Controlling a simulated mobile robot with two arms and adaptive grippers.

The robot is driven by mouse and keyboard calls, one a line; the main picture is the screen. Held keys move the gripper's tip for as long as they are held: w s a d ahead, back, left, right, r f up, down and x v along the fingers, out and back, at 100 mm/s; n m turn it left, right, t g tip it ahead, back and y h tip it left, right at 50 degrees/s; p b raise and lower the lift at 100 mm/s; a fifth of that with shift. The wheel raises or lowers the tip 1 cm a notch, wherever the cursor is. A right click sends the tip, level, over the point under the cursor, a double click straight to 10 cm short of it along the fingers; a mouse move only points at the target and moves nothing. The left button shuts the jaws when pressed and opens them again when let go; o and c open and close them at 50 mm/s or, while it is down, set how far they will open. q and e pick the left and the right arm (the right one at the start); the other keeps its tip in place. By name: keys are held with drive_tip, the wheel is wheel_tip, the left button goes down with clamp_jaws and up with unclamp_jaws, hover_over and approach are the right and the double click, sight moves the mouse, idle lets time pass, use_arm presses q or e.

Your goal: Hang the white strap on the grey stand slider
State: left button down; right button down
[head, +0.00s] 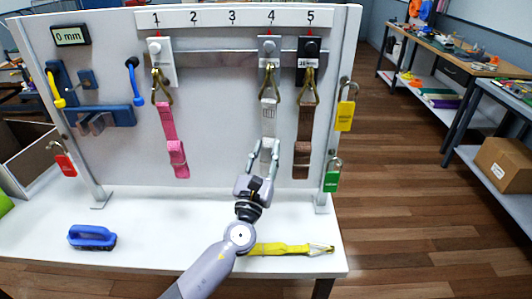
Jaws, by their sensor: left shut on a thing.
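The white strap (269,115) hangs down the board below the grey stand slider (270,50), which sits under number 4. The strap's brass-coloured top fitting (269,82) is at the slider's lower part; whether it is seated on a hook is too small to tell. My left gripper (263,155) is shut on the lower end of the white strap, reaching up from below. Its fingers partly hide that end. My right gripper is not in view.
A pink strap (168,125) hangs under number 1, and a brown strap (303,130) hangs close right under number 5. A yellow strap (280,249) and a blue-handled brush (92,237) lie on the white table. Padlocks hang at the board's edges.

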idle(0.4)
use_arm(q)
drive_tip(key=c, duration=1.2)
unclamp_jaws()
drive_tip(key=shift+o, duration=0.2)
drive_tip(key=shift+s, duration=0.1)
